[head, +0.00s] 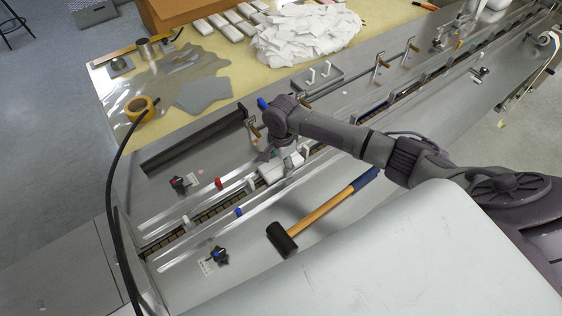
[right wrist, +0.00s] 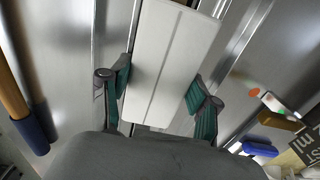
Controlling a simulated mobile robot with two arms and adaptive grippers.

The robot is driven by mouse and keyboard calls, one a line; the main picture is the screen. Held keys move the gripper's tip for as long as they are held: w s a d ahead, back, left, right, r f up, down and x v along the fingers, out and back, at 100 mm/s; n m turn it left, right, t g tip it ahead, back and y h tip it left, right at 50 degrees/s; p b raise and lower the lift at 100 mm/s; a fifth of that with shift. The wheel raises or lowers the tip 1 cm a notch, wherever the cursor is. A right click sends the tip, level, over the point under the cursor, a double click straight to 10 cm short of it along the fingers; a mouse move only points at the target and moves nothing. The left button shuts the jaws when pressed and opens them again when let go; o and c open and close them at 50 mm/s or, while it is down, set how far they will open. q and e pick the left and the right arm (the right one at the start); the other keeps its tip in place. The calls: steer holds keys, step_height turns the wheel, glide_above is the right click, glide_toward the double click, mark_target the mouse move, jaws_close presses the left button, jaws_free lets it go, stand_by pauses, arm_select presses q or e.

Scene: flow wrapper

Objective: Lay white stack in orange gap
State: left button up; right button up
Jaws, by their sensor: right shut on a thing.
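The white stack (right wrist: 170,65) is a long pale block with a seam along its middle. In the right wrist view it lies between the two green-padded fingers of my right gripper (right wrist: 160,95), which is shut on it. In the head view the stack (head: 270,171) shows at the conveyor channel, partly hidden by my right gripper (head: 284,160). I cannot tell whether it touches the channel floor. A small orange dot (right wrist: 254,92) marks the metal beside the channel. I cannot make out which slot is the orange gap. My left gripper is out of view.
The chain channel (head: 208,215) runs diagonally along the steel machine. A mallet (head: 310,213) lies on the near deck. Knobs (head: 219,255), (head: 181,183) and a red-tipped post (head: 218,184) stand nearby. Behind are a heap of white packets (head: 305,35) and a tape roll (head: 139,108).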

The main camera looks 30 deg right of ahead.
steer(key=o, duration=1)
steer(key=shift+c, duration=0.2)
steer(key=shift+r, duration=0.1)
step_height(320, 180, up, 12)
steer(key=shift+s+f, duration=0.1)
steer(key=shift+f, duration=0.1)
